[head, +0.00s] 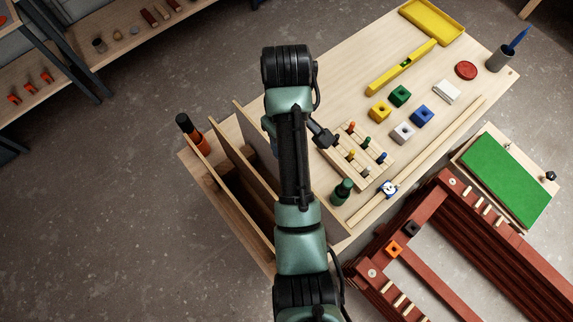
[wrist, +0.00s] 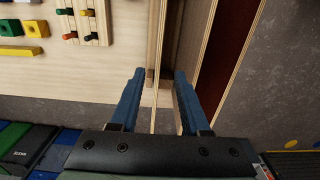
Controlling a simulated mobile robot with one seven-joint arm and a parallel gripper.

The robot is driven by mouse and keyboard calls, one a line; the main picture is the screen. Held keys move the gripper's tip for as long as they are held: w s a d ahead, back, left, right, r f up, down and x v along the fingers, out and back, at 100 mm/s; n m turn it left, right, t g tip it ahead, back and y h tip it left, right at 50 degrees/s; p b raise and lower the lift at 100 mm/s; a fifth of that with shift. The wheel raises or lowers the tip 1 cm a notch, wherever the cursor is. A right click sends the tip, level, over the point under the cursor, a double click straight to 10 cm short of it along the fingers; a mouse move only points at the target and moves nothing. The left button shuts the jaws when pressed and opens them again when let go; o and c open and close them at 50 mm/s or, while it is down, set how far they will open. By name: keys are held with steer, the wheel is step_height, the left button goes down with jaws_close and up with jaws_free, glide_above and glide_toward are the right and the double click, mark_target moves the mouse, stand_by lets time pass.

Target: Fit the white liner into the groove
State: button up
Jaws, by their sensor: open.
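My gripper (wrist: 158,75) is open in the wrist view, its blue fingers on either side of a thin upright wooden panel (wrist: 157,112). I cannot tell whether they touch it. In the head view my arm hides most of the gripper. No long white strip shows. A white block with a hole (head: 403,133) and a flat white block (head: 446,92) lie on the table's right part; I cannot tell which, if either, is the liner.
Wooden upright panels (head: 237,150) stand at the table's left end, with an orange-and-black bottle (head: 194,134) beside them. A peg rack (head: 359,155), a green bottle (head: 341,191), coloured blocks and a long wooden strip (head: 430,150) occupy the table (head: 345,65). Its upper left is clear.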

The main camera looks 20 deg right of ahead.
step_height(320, 180, down, 3)
steer(key=shift+f+b, duration=0.15)
steer(key=shift+b, duration=0.8)
steer(key=shift+f+p, duration=0.3)
steer(key=shift+p, duration=0.3)
steer(key=shift+s+d+f+p, duration=0.1)
steer(key=shift+f+p, duration=1.1)
steer(key=shift+f, duration=2.05)
steer(key=shift+c, duration=0.3)
jaws_close()
steer(key=shift+r, duration=0.1)
